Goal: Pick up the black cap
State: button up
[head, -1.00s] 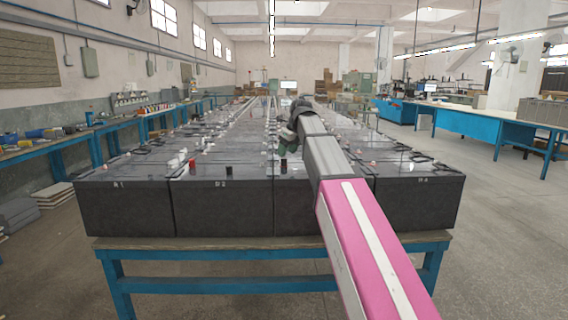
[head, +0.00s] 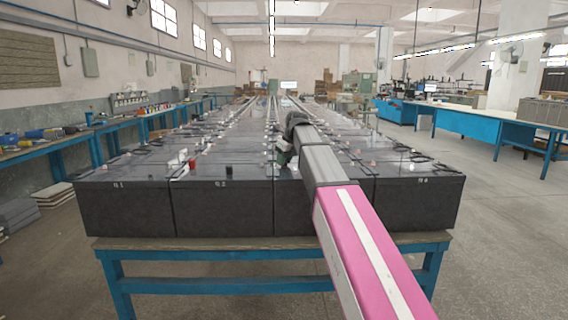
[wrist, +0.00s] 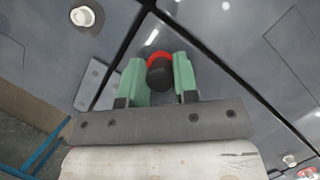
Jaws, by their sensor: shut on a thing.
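The black cap (wrist: 160,78) sits between the two green fingers of my gripper (wrist: 158,65) in the wrist view. The fingers are shut on its sides. A red ring or terminal (wrist: 157,59) shows just behind the cap, over a dark battery top; I cannot tell whether the cap touches it. In the head view my gripper (head: 284,155) is low over the front batteries, partly hidden by my arm, and the held cap is not clear there.
Dark batteries (head: 222,208) stand in rows on a blue-framed table (head: 215,284). A red cap (head: 192,164) stands on a front battery to the left. A pale round terminal (wrist: 82,16) is at the wrist view's upper left. Open floor lies at right.

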jog(key=shift+r, duration=0.5)
jog(key=r, duration=0.3)
jog(key=shift+s+a+r, duration=0.25)
jog(key=shift+a+r, duration=0.05)
jog(key=shift+r, duration=0.05)
jog(key=s+a+r, duration=0.6)
jog(key=s+a, duration=0.1)
jog(key=a, duration=0.1)
jog(key=shift+r, duration=0.15)
jog(key=shift+s+a, duration=0.1)
jog(key=shift+r, duration=0.85)
jog(key=shift+r, duration=2.25)
